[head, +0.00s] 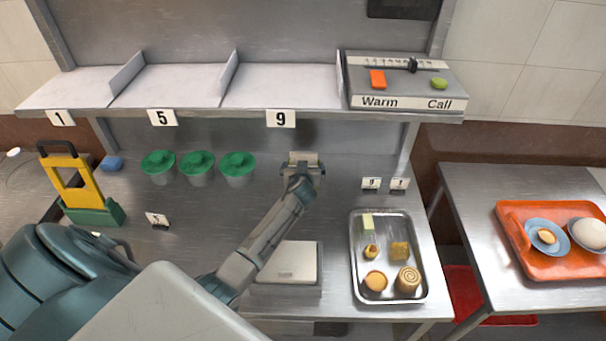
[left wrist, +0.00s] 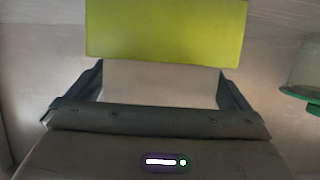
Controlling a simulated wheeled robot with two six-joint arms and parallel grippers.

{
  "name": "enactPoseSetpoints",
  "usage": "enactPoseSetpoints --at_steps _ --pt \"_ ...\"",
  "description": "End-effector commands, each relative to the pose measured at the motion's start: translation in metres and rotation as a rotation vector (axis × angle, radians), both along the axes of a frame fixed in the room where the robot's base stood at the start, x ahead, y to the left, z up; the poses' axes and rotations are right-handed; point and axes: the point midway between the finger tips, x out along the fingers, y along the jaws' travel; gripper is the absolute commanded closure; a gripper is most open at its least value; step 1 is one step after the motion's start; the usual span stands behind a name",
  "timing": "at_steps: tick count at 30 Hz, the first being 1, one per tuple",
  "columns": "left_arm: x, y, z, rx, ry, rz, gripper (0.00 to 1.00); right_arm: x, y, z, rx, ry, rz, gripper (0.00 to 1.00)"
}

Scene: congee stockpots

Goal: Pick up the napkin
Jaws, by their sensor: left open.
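My left gripper (head: 303,168) is open at the back of the steel counter, below the number 9 sign. In the left wrist view its two fingers (left wrist: 162,85) stand either side of a pale surface. A flat yellow-green panel (left wrist: 166,32) lies just past the fingertips; I cannot tell whether it is the napkin. A small pale block shows at the fingertips in the head view (head: 303,157), mostly hidden by the gripper. No napkin is clearly recognisable. My right gripper is not in view.
Several green-lidded cups (head: 198,165) stand left of the gripper. A metal tray (head: 356,290) with food pieces and a pale-topped box (head: 291,262) are nearer. The shelf edge (head: 215,113) runs above. An orange tray (head: 520,262) is on the right table.

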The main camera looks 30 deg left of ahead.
Motion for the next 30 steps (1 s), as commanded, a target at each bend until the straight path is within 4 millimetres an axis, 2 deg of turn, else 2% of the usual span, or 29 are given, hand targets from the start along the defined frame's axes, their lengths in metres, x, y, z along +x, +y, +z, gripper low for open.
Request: enactPoseSetpoints --at_steps 7,12,13,23,26,30 --pt "0.001 0.000 0.000 0.000 -0.001 -0.001 0.00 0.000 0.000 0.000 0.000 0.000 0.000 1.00" --pt "0.001 0.000 0.000 0.000 -0.001 -0.001 0.33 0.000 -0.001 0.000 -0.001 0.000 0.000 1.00" --pt "0.001 0.000 0.000 0.000 -0.001 -0.001 0.35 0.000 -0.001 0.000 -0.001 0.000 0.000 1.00" --pt "0.001 0.001 0.006 0.000 -0.002 0.000 0.36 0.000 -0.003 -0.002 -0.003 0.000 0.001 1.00" --pt "0.001 0.001 0.021 0.000 -0.006 0.000 0.36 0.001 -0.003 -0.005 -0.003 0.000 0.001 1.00" --pt "0.001 0.001 0.049 0.001 -0.007 -0.001 0.36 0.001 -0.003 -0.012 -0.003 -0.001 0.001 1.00"
